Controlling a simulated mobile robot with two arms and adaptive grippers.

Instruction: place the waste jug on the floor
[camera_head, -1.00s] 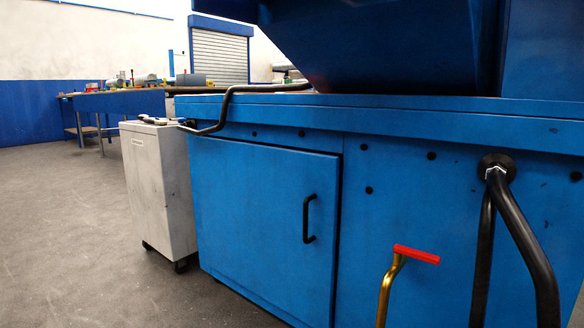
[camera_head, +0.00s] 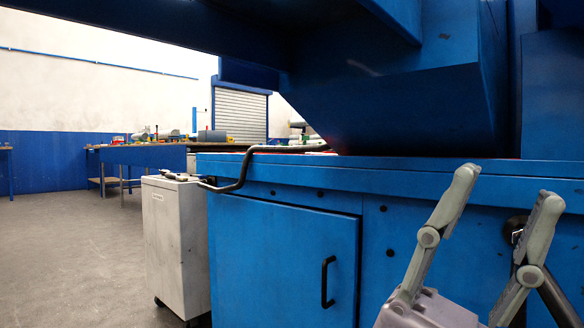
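The waste jug is not in view. Grey floor (camera_head: 75,260) shows at the left.
The cabinet has a closed door with a black handle (camera_head: 325,282). A white wheeled cabinet (camera_head: 173,245) stands at its left. A workbench (camera_head: 150,158) with several items is farther back. The floor at the left is clear.

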